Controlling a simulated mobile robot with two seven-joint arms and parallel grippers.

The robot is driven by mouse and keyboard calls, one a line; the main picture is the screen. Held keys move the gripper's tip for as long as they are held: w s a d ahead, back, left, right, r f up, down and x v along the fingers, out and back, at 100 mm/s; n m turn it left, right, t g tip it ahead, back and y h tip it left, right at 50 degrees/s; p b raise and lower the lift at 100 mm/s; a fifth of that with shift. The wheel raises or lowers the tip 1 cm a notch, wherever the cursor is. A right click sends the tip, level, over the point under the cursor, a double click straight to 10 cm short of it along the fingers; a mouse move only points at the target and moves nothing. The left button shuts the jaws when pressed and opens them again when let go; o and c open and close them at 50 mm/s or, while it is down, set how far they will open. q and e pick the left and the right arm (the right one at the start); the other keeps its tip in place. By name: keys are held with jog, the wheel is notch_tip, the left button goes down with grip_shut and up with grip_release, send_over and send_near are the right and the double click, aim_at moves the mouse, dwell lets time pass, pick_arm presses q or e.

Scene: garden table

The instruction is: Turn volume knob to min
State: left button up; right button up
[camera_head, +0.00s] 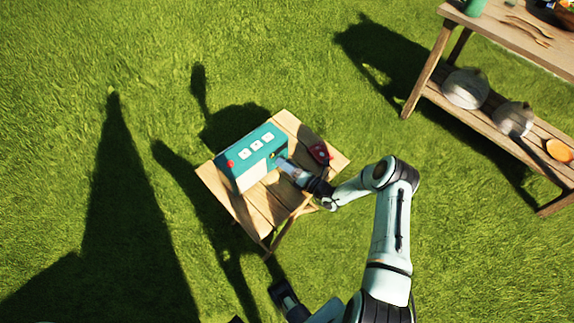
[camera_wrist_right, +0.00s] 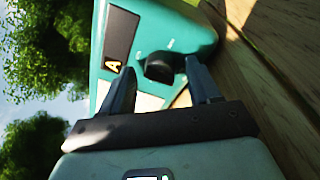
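A teal box-shaped device (camera_head: 252,150) with a pale front stands on a small wooden table (camera_head: 228,203). It has white squares on top and a red spot at its left end. My right gripper (camera_head: 282,164) is at the right end of its front. In the right wrist view, the black round volume knob (camera_wrist_right: 160,66) sits on the teal panel (camera_wrist_right: 192,37). The fingers of my right gripper (camera_wrist_right: 163,78) are spread apart, one on either side of the knob, with visible gaps. A dark part of mine at the bottom of the head view may be the left gripper; its fingers are unclear.
A red and dark object (camera_head: 319,153) lies on the small table, right of the device and close to my right gripper. A larger wooden table (camera_head: 500,35) with a lower shelf stands at the upper right. Open grass surrounds both tables.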

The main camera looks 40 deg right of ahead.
jog(key=c, duration=1)
jog(key=shift+o, duration=0.2)
